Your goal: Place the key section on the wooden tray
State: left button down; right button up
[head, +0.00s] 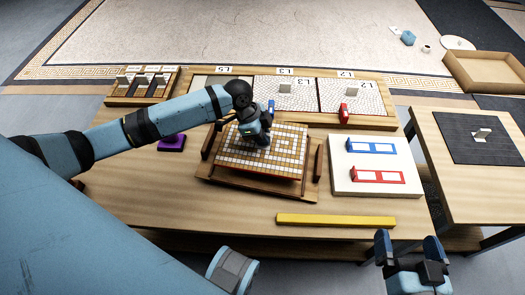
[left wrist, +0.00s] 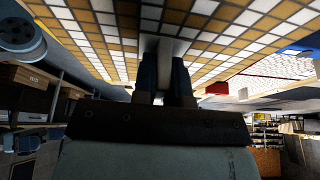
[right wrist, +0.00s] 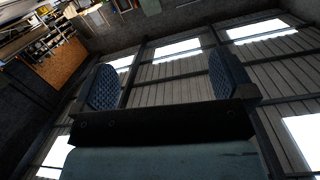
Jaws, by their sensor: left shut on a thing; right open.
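The key section (head: 284,153) is a mosaic panel with a tan and white meander pattern. My left gripper (head: 262,142) is shut on its pale handle; in the left wrist view the fingers (left wrist: 163,72) close on the handle beneath the tiled face (left wrist: 100,25). The panel is over the wooden tray (head: 250,188), whose bare front part and dark side rails show around it. I cannot tell whether the panel touches the tray. My right gripper (head: 408,243) is open and empty beyond the table's front edge, its fingers (right wrist: 162,90) pointing upward.
A yellow bar (head: 335,220) lies in front of the tray. A white board (head: 343,179) with blue and red frames is to the right. A purple block (head: 172,143) is at left.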

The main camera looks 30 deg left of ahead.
aim_at(262, 148)
pick_arm(q)
jog(key=shift+f, duration=0.7)
notch_tip(262, 148, down, 4)
jog(key=shift+r+b, duration=0.1)
jog(key=shift+b, duration=0.7)
jog(key=shift+f, duration=0.25)
jog(key=c, duration=1.2)
grip_release()
jog(key=shift+o, duration=0.2)
pick_arm(e)
jog(key=r, duration=0.1)
jog(key=a+r+t+y, duration=0.1)
jog(key=r, duration=0.1)
jog(key=shift+w+a+r+t, duration=0.1)
jog(key=shift+r+t, duration=0.15)
jog(key=shift+t, duration=0.05)
